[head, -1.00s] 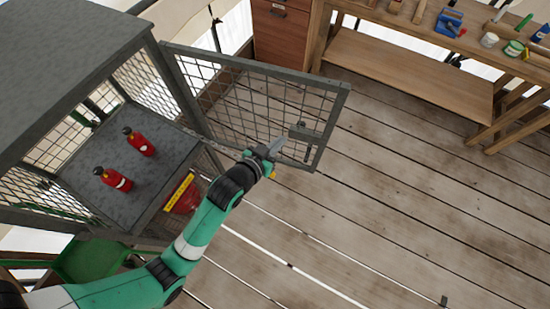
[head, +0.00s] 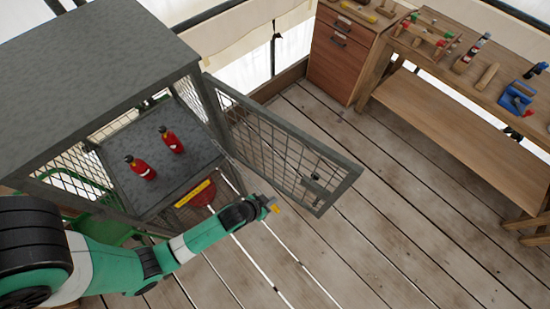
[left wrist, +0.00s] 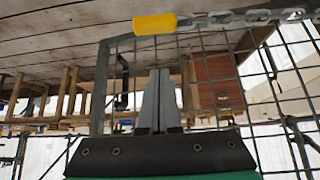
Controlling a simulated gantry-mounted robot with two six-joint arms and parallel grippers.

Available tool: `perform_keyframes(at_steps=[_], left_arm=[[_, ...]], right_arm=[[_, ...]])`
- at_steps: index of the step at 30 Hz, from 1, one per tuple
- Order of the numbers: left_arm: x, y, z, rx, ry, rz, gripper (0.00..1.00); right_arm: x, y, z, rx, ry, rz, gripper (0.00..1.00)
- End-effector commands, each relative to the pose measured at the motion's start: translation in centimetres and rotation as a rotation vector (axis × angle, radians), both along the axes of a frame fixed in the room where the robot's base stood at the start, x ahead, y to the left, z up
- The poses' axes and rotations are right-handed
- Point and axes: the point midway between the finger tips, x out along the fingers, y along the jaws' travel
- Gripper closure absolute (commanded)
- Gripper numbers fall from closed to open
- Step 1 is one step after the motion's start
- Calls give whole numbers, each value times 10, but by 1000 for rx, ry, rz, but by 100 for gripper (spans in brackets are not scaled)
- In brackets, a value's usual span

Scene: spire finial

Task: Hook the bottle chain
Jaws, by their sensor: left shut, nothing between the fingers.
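Two red bottles (head: 141,168) (head: 171,140) with dark tops stand on the grey shelf of the mesh cage (head: 120,55). The cage's mesh door (head: 285,150) stands open, with a latch plate (head: 316,187) near its free end. A chain (left wrist: 235,18) with a yellow end piece (left wrist: 154,24) runs across the top of the left wrist view. My left gripper (head: 272,203) is just left of the door's free end in the head view. In the left wrist view its fingers (left wrist: 158,75) are shut and empty, with the yellow piece apart from them. My right gripper is not in view.
A red sign with a yellow label (head: 196,194) is at the cage front, below the shelf. A wooden workbench (head: 455,120) with tools and a drawer cabinet (head: 340,55) stand at the back right. The plank floor (head: 390,235) right of the door is clear.

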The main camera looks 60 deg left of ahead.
Motion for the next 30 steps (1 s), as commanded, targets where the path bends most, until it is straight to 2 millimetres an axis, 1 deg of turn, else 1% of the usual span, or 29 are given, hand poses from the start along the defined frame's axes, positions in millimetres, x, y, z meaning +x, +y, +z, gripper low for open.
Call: perform_keyframes(at_steps=[1, 10, 12, 13, 14, 15, 19, 24, 30], left_arm=[[5, 1, -9, -1, 0, 1, 100], [45, 8, -61, -1, 0, 2, 100], [55, 10, -72, 0, -1, 1, 100], [55, 10, -74, -1, 0, 1, 100], [45, 8, -67, 0, 2, 0, 100], [37, 7, -66, 0, 3, -1, 100], [21, 4, -67, 0, 1, -1, 100], [15, 2, -67, 0, -2, -1, 100], [15, 2, -68, 0, -2, 0, 100]], right_arm=[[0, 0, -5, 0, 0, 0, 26], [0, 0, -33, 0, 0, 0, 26], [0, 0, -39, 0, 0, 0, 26], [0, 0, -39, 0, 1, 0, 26], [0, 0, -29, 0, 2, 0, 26], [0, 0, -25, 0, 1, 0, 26], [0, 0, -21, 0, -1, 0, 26], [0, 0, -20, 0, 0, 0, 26], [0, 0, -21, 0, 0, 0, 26]])
